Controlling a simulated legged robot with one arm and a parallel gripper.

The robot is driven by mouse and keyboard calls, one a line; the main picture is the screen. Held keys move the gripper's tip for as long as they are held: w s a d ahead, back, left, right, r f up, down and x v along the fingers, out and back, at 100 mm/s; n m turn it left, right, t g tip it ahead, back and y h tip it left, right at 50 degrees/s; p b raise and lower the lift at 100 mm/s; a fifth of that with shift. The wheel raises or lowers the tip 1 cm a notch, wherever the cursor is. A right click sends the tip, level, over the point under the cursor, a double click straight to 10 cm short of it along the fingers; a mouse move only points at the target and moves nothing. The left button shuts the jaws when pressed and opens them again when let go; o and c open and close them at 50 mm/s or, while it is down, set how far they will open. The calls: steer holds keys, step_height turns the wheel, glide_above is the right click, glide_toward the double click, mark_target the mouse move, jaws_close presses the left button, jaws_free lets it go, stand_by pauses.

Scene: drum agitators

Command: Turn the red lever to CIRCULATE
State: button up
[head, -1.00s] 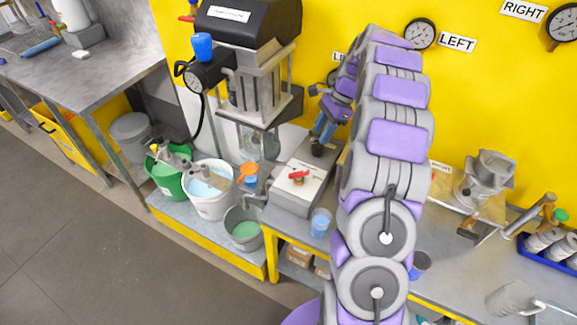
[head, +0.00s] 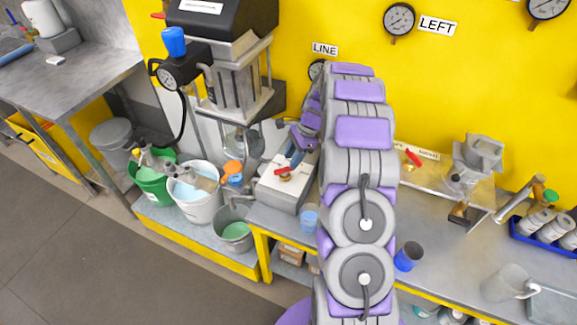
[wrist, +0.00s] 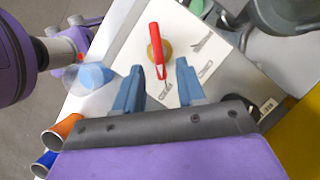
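The red lever (head: 283,174) sits on a brass hub on the white top of a grey box (head: 279,207) in the head view. In the wrist view the red lever (wrist: 156,45) is in the upper middle, one end pointing toward the gap between my fingers. Printed labels on the white top (wrist: 188,58) are too small to read surely. My gripper (wrist: 158,87) is open, its blue fingers apart with nothing between them, just short of the lever's near end. In the head view my gripper (head: 290,162) is right by the lever and partly hides the box.
A second red lever (head: 413,158) is on a panel to the right. A clear blue cup (head: 309,218) stands beside the box. A white bucket (head: 196,205) and a green bucket (head: 153,183) stand left. A blue cup (head: 407,256) is right of my arm.

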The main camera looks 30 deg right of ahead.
mark_target(287, 167)
steer(key=shift+x, duration=1.2)
steer(key=shift+a+f, duration=0.45)
steer(key=shift+a, duration=0.15)
steer(key=shift+d, duration=0.1)
steer(key=shift+c, duration=0.3)
steer(key=shift+d, duration=0.3)
steer(key=c, duration=0.5)
steer(key=shift+a, duration=0.1)
jaws_close()
